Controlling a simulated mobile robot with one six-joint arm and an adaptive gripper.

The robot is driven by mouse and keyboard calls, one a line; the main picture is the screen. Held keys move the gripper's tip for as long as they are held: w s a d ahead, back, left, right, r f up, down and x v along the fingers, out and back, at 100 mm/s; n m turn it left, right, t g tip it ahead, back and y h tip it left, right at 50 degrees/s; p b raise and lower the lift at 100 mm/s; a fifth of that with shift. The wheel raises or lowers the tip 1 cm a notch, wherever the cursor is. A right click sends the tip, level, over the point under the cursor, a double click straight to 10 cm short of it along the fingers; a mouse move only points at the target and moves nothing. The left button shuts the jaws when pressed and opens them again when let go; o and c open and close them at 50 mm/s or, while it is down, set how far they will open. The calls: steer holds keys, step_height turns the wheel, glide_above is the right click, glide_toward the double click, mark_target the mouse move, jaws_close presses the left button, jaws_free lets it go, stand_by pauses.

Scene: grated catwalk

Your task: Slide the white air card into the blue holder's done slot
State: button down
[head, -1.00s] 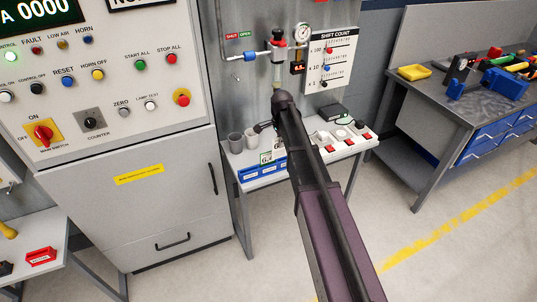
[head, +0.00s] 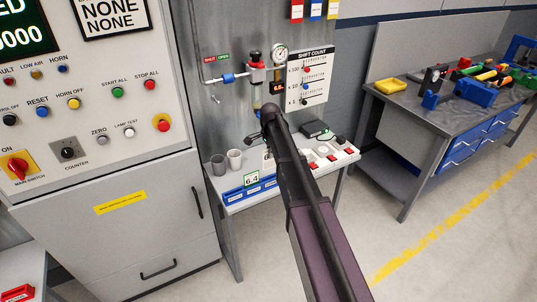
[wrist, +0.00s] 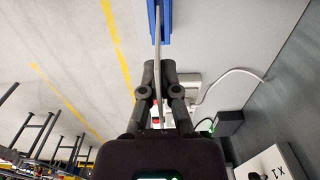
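My gripper (wrist: 158,68) is shut on a thin white card (wrist: 158,45), seen edge-on between the fingertips in the wrist view. The blue holder (wrist: 166,30) lies just beyond the fingertips there, with the card's far edge against or over it; I cannot tell whether it is inside a slot. In the head view the blue holder (head: 233,196) sits at the front of the small side table, with several labelled parts. A green-bordered card marked 6.4 (head: 251,180) stands at it. My arm hides the gripper's fingertips and part of the table in the head view.
Two grey cups (head: 227,163) stand left on the side table. A white panel with red switches (head: 325,156) and a black box (head: 314,129) are to its right. A grey control cabinet (head: 110,200) stands left; a tool bench (head: 420,110) stands right. Floor between is clear.

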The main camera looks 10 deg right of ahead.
mark_target(270, 163)
steer(key=shift+f+b, duration=2)
steer(key=shift+f, duration=0.15)
steer(key=shift+f+b, duration=0.35)
steer(key=shift+f+b, duration=2.05)
steer(key=shift+f, duration=0.05)
steer(key=shift+c, duration=1.6)
jaws_free()
steer(key=shift+r+p, duration=3.95)
steer(key=shift+r, duration=0.05)
